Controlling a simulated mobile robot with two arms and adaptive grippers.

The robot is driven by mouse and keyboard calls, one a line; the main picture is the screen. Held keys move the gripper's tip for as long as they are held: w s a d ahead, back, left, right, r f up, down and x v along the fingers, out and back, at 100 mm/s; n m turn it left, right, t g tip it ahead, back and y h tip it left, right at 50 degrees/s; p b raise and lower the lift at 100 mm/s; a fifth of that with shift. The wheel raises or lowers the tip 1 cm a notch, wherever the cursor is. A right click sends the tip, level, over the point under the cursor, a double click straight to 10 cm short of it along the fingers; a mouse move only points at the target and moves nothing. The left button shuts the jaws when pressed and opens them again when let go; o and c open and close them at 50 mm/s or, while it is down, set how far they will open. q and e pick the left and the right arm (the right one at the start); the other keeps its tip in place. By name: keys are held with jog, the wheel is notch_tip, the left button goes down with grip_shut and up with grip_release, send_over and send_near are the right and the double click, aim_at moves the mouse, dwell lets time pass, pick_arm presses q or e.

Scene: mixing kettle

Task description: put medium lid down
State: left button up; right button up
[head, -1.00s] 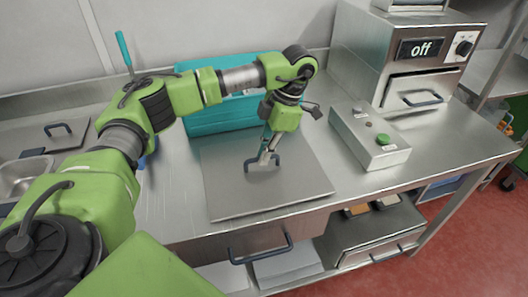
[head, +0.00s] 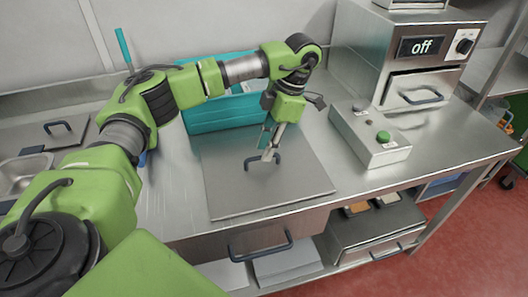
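A flat, square grey metal lid (head: 235,192) with a dark arched handle (head: 250,164) lies flat on the steel counter in the middle of the head view. I take it for the medium lid. My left gripper (head: 268,154) points down at the handle from above and behind. Its fingers look parted, with the tips just over or beside the handle's right part. The lid is not lifted with the gripper. What lies under the lid is hidden. My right gripper is not in view.
A teal bin (head: 213,115) stands behind the lid. A control box (head: 370,137) with a green button and an oven (head: 405,75) reading "off" stand to the right. A smaller lid (head: 62,133) and a metal basin (head: 25,170) are at left.

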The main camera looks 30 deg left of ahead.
pick_arm(q)
jog(key=p+v, duration=0.1)
jog(key=v, duration=0.9)
